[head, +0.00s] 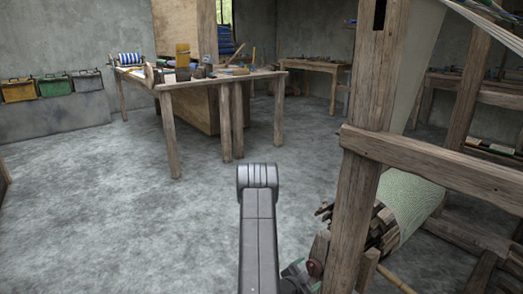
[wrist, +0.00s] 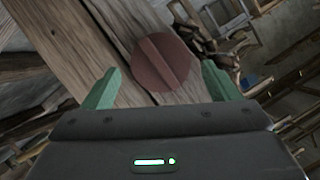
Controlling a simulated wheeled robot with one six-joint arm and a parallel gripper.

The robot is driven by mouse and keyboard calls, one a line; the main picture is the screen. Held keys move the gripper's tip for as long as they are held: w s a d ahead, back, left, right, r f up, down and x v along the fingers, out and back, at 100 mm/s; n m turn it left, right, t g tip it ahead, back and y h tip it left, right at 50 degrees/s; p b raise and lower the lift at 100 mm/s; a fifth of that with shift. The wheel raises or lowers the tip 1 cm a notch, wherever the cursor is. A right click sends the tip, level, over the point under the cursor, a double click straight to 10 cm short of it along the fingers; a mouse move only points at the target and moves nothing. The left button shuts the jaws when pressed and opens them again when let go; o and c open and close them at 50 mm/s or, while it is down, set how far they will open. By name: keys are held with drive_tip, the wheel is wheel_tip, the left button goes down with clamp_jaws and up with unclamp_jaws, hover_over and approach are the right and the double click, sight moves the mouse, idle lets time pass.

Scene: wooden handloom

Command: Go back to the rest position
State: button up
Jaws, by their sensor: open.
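My gripper (wrist: 161,69) is open, with its two green fingers apart in the wrist view. A round reddish-brown knob (wrist: 172,50) with a raised bar across its face sits on a wooden beam (wrist: 70,45) of the loom. The knob appears between and just beyond the fingertips, and I see no finger pressed on it. In the head view the knob (head: 317,256) shows low beside the loom's front post (head: 362,160).
The loom fills the right side, with a crossbar (head: 440,165) and a pale cloth roll (head: 408,205). A wooden worktable (head: 205,84) with tools stands at the back. Bare floor (head: 110,220) lies open on the left.

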drive_tip(key=n+p, duration=0.1)
drive_tip(key=g+p, duration=0.1)
drive_tip(key=p, duration=0.1)
drive_tip(key=n+p, duration=0.1)
drive_tip(key=shift+w+a+r+n+g+h+p, duration=0.2)
drive_tip(key=shift+w+r+n+g+h+p, duration=0.1)
drive_tip(key=shift+r+h+p, duration=0.1)
drive_tip(key=shift+f+n+g+h+p, duration=0.25)
drive_tip(key=shift+n+p, duration=0.45)
drive_tip(key=shift+p, duration=0.35)
drive_tip(key=shift+a+g, duration=0.1)
drive_tip(key=shift+g, duration=0.15)
